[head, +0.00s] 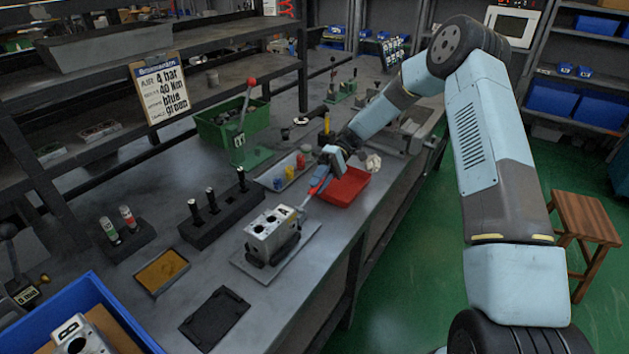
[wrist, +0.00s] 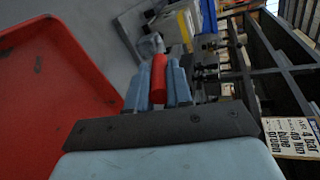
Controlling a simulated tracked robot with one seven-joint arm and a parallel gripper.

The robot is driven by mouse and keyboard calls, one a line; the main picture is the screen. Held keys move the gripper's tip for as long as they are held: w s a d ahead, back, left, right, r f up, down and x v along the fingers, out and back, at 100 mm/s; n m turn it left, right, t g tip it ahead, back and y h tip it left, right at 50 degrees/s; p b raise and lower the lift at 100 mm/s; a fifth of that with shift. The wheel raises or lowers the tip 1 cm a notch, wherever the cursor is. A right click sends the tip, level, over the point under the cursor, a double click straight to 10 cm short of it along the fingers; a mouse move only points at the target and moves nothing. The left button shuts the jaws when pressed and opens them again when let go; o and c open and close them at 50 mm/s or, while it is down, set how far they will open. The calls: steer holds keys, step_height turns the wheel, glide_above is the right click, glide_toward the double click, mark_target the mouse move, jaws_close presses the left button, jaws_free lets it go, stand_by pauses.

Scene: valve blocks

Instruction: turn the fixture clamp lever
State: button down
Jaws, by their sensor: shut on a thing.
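The fixture (head: 292,262) is a grey plate on the bench holding a pale metal valve block (head: 271,232) with round ports on top. The clamp lever (head: 304,204) rises from the block's right rear, a thin grey rod with a red grip. My gripper (head: 322,182) is shut on that red grip, reaching in from the far side. In the wrist view the red grip (wrist: 158,78) lies between the blue fingers of my gripper (wrist: 157,85). The fingers hide part of the grip, and the lever's pivot is not clear.
A red tray (head: 350,188) sits close to my gripper; it fills the left of the wrist view (wrist: 50,90). A tray of coloured parts (head: 277,178), a black holder with several pegs (head: 222,212) and a green stand with a red-knobbed lever (head: 243,147) stand nearby.

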steer(key=shift+w+d, duration=0.2)
steer(key=shift+w, duration=0.05)
steer(key=c, duration=1.2)
jaws_free()
steer(key=shift+f, duration=0.15)
steer(key=shift+c, duration=0.2)
steer(key=shift+o, duration=1)
steer(key=shift+a, duration=0.1)
steer(key=shift+s, duration=0.1)
steer(key=v, duration=1.3)
steer(key=shift+w+d, duration=0.2)
steer(key=shift+w, duration=0.2)
